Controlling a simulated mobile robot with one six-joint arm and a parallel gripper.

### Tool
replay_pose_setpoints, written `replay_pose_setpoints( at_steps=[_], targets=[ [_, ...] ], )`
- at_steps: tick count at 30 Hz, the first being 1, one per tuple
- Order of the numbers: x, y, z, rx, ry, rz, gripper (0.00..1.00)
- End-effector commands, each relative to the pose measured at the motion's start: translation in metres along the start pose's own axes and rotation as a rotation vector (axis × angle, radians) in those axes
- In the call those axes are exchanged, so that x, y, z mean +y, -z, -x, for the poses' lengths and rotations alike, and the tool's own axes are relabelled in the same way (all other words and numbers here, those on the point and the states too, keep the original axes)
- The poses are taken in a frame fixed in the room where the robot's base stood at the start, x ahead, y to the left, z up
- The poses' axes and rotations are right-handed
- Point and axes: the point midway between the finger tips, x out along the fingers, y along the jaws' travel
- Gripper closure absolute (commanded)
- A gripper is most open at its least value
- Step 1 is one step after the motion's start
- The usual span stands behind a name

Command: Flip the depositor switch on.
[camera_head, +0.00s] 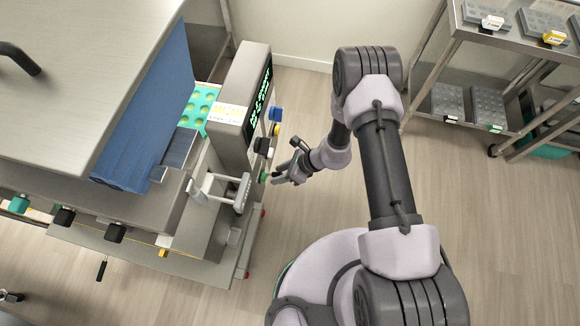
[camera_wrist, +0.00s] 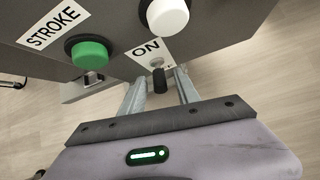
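The depositor (camera_head: 235,105) stands left of my arm in the head view. In the wrist view its grey panel (camera_wrist: 215,25) carries an "ON" label, and beside that label is a small toggle switch (camera_wrist: 158,80) with a dark lever. My gripper (camera_wrist: 161,77) is open, one finger on each side of the lever, with a gap visible on both sides. I cannot tell how deep the lever sits between the fingers. In the head view my gripper (camera_head: 277,179) is at the depositor's right side, and the switch itself is too small to make out.
A green button (camera_wrist: 90,53) by a "STROKE" label and a white button (camera_wrist: 167,16) sit close to the switch. A teal mold tray (camera_head: 199,106) lies in the depositor. A metal rack (camera_head: 480,35) with trays stands at the upper right.

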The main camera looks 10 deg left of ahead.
Motion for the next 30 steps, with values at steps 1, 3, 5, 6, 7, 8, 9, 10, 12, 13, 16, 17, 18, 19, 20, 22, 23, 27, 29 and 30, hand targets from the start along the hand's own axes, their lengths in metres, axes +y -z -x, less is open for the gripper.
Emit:
replay_pose_setpoints(
  at_steps=[1, 3, 5, 6, 7, 8, 9, 10, 12, 13, 16, 17, 18, 19, 20, 22, 23, 27, 29, 30],
  targets=[
    [0.0, -0.003, 0.013, -0.001, 0.003, -0.002, 0.62],
    [-0.001, -0.003, 0.033, -0.001, 0.004, -0.002, 0.62],
    [0.0, -0.004, 0.052, -0.001, 0.004, -0.003, 0.62],
    [0.0, -0.004, 0.065, -0.002, 0.004, -0.002, 0.62],
    [0.0, -0.004, 0.074, -0.002, 0.005, -0.002, 0.62],
    [0.0, -0.004, 0.084, -0.002, 0.005, -0.002, 0.62],
    [0.0, -0.004, 0.097, -0.002, 0.005, -0.001, 0.62],
    [0.0, -0.004, 0.106, -0.001, 0.004, -0.001, 0.62],
    [0.0, -0.003, 0.125, -0.001, 0.003, -0.002, 0.62],
    [0.0, -0.003, 0.133, -0.001, 0.003, -0.001, 0.62],
    [0.0, -0.002, 0.151, -0.001, 0.003, -0.001, 0.62],
    [0.0, -0.002, 0.154, -0.001, 0.001, 0.0, 0.62],
    [0.0, -0.001, 0.158, 0.0, 0.001, -0.001, 0.62],
    [0.001, -0.001, 0.16, 0.0, 0.001, -0.001, 0.62],
    [0.001, -0.001, 0.161, 0.0, 0.0, 0.0, 0.62],
    [0.001, 0.0, 0.163, 0.0, -0.001, 0.0, 0.62],
    [0.001, 0.0, 0.163, 0.0, -0.001, 0.0, 0.62],
    [0.001, 0.0, 0.162, 0.0, -0.001, 0.0, 0.62],
    [0.001, 0.0, 0.162, 0.0, 0.0, 0.0, 0.62],
    [0.001, 0.0, 0.162, 0.0, -0.001, 0.0, 0.62]
  ],
)
